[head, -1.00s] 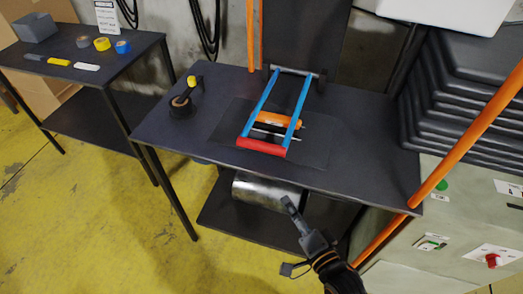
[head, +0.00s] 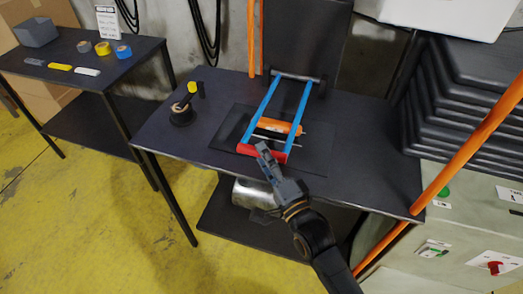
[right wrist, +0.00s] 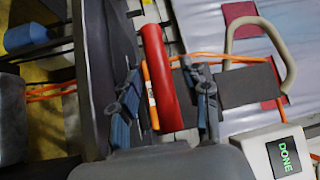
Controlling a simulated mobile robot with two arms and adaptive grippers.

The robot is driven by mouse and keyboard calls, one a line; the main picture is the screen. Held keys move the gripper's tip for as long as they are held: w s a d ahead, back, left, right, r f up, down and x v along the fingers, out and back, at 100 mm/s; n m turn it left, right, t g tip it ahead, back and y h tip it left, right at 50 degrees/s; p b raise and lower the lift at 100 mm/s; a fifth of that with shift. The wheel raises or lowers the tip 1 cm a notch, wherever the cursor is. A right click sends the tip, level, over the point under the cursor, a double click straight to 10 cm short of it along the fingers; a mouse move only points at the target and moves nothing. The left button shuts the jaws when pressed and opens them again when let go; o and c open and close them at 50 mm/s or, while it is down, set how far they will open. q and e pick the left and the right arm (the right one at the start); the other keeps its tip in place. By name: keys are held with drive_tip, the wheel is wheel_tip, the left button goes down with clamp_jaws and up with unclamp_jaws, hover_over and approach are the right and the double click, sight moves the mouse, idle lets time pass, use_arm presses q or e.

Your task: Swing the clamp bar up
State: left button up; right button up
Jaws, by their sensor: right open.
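The clamp bar (head: 270,108) is a frame of two blue side arms with a red crossbar (head: 279,156) at its front, lying low over the dark table. It joins a grey rod at the back. An orange roller (head: 278,126) lies between the blue arms. My left gripper is not in view.
A black tool (head: 183,108) stands on the table (head: 215,140) at left. A side table (head: 90,62) holds tape rolls and a grey bin. An orange pole (head: 465,145) slants at right beside stacked black sheets (head: 470,100). The right wrist view shows a "DONE" display (right wrist: 284,157).

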use_arm(q)
drive_tip(key=shift+r, duration=0.1)
use_arm(e)
drive_tip(key=shift+x, duration=0.9)
drive_tip(key=shift+c, duration=0.2)
clamp_jaws()
